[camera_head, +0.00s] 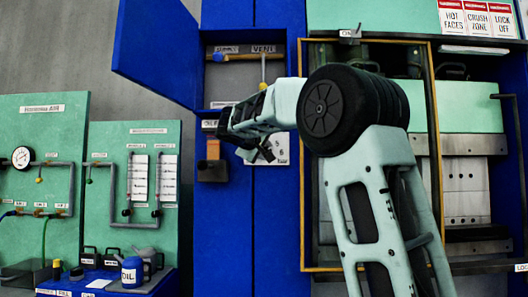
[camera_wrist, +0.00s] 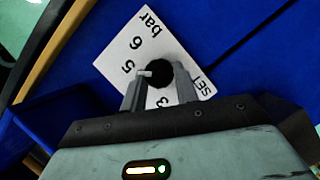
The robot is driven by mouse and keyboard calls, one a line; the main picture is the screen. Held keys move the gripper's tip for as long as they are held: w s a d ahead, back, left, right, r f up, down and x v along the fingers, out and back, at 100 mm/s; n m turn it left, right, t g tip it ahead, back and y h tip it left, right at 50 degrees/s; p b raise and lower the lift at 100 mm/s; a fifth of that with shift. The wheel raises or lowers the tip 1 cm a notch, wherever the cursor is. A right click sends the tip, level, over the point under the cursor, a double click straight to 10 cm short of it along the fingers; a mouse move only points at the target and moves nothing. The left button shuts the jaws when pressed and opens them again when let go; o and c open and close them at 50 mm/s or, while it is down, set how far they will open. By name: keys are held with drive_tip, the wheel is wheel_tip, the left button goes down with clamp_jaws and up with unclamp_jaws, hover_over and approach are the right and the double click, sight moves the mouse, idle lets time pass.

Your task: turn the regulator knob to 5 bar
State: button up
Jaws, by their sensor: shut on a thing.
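The regulator knob (camera_wrist: 157,72) is black and round, with a white pointer mark (camera_wrist: 144,73) on its rim. It sits on a white dial plate (camera_wrist: 118,46) printed with 3, 5, 6, "bar" and "SET"; the place between 3 and 5 is hidden by a finger. The pointer mark points towards the 5, perhaps slightly to its 3 side. My gripper (camera_wrist: 160,82) has one finger on each side of the knob and is shut on it. In the head view my gripper (camera_head: 259,151) covers the left part of the dial plate (camera_head: 281,149), and the knob is hidden.
The plate is on a blue cabinet front (camera_head: 270,230). An open blue door (camera_head: 155,50) stands out at upper left, beside a recess with a VENT label (camera_head: 263,49). An orange and dark device (camera_head: 212,165) is just left of my gripper. A yellow-framed press (camera_head: 470,150) stands right.

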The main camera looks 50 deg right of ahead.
drive_tip(key=o, duration=1)
drive_tip(key=shift+a, duration=0.15)
drive_tip(key=b+v, duration=0.3)
drive_tip(key=v, duration=1.4)
drive_tip(key=shift+a+b, duration=0.1)
drive_tip(key=shift+b, duration=0.2)
drive_tip(key=s+a+f+n+y+p, duration=0.1)
drive_tip(key=a+f+n+y, duration=0.35)
drive_tip(key=a+f, duration=0.8)
drive_tip(key=a+f+n+y+p, duration=0.1)
drive_tip(key=a+f+n+y, duration=0.4)
drive_tip(key=a+f, duration=0.7)
drive_tip(key=s+a+f+g+y, duration=0.2)
drive_tip(key=s+f, duration=0.5)
drive_tip(key=s, duration=0.1)
drive_tip(key=s+a+f+g+y+p, duration=0.1)
drive_tip(key=s+a+f+y, duration=0.1)
drive_tip(key=s+f, duration=0.5)
drive_tip(key=s+a+f+g+y+p, duration=0.1)
drive_tip(key=s+a+f, duration=0.3)
drive_tip(key=s+f, duration=0.4)
drive_tip(key=shift+s+m+g+y, duration=0.25)
drive_tip(key=shift+s+g+y, duration=0.2)
drive_tip(key=shift+s+g, duration=0.3)
